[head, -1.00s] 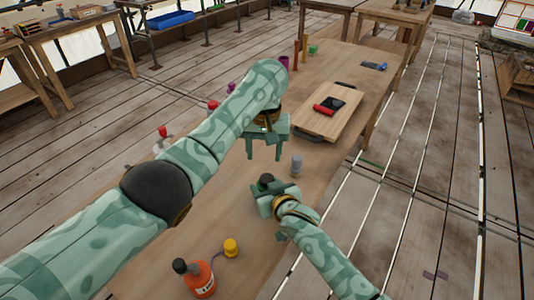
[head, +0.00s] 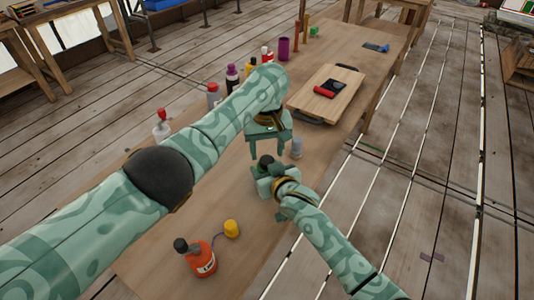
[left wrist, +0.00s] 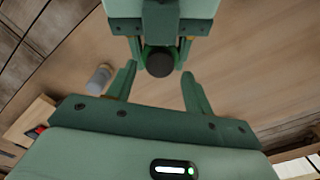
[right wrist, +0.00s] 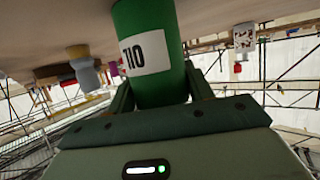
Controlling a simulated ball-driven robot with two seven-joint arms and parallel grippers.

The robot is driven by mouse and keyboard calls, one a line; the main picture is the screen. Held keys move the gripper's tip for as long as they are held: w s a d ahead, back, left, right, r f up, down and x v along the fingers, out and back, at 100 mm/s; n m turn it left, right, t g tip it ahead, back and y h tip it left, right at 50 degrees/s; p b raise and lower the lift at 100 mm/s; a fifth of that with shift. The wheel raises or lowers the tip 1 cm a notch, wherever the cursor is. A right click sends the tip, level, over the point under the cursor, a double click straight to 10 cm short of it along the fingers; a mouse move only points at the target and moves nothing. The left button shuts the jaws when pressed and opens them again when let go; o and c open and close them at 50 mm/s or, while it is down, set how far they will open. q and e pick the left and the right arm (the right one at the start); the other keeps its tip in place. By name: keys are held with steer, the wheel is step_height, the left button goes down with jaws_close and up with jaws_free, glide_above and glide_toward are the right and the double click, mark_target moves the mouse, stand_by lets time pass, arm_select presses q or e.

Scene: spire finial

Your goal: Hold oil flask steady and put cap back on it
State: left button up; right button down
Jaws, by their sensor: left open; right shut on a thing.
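The oil flask (right wrist: 150,60) is a green cylinder with a white lettered label, upside down in the right wrist view. My right gripper (right wrist: 156,78) is shut on it. In the head view the flask shows mainly as a dark round top (head: 266,160); I cannot tell whether this is a cap or the bare neck. My left gripper (head: 266,150) is open and empty, pointing down just above the flask. In the left wrist view the dark top (left wrist: 159,62) lies between its spread fingers, apart from them. No separate cap can be identified surely.
A small grey piece (head: 297,147) stands close right of the flask. Several bottles line the left edge beyond my left arm. A board (head: 326,95) with a red-handled tool lies farther back.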

mark_target(267, 160)
arm_select(q)
steer(key=shift+f, duration=1.55)
steer(key=c, duration=1)
steer(key=m, duration=0.6)
steer(key=shift+m, duration=0.4)
steer(key=o, duration=1.1)
steer(key=shift+d, duration=0.1)
steer(key=shift+r, duration=2.25)
